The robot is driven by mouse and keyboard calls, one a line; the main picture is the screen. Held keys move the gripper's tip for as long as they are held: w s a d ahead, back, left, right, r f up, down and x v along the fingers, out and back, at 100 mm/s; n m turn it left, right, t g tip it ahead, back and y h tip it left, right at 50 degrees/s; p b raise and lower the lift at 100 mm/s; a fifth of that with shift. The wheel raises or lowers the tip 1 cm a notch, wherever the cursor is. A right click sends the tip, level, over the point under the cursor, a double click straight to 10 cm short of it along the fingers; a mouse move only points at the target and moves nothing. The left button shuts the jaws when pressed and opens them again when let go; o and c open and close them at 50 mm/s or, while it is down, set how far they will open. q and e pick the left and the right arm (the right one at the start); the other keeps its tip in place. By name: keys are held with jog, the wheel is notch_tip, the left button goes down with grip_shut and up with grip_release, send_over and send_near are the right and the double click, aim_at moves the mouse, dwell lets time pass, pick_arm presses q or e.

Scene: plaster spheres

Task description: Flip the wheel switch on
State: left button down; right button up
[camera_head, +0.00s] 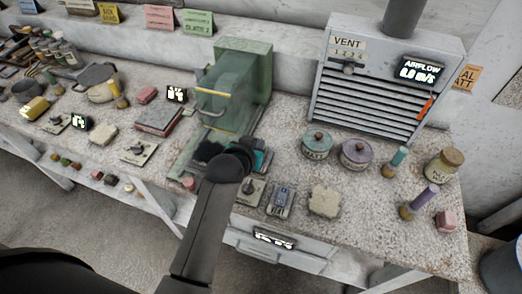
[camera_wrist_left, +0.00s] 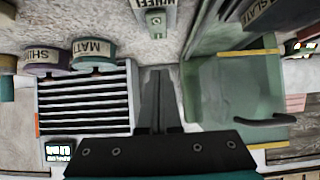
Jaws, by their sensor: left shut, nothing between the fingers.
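The wheel switch (camera_wrist_left: 156,20) is a small grey-green box with a toggle, at the top of the left wrist view, with a label partly reading "WHEEL" by it. My right gripper is not in view.
A green machine (camera_head: 247,67) stands behind my left wrist. A grey vent box (camera_head: 375,95) stands at the back right. Two lidded jars (camera_head: 317,146) (camera_head: 356,153) and a pale stone slab (camera_head: 324,201) are right of the wrist. Small bottles and a pink block (camera_head: 446,221) are farther right.

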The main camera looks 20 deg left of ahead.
aim_at(264, 147)
pick_arm(q)
jog(key=x, duration=0.2)
jog(key=shift+w+f+b, duration=0.25)
jog(key=shift+w+b, duration=0.05)
notch_tip(264, 147, down, 2)
jog(key=shift+w+f+b, duration=0.1)
jog(key=shift+f+b, duration=0.15)
jog(key=shift+b, duration=0.1)
jog(key=shift+w+f, duration=0.1)
jog(key=shift+f, duration=0.5)
jog(key=shift+w+g+p, duration=0.25)
jog(key=shift+g+p, duration=0.25)
jog(key=shift+p, duration=0.5)
jog(key=shift+f, duration=0.3)
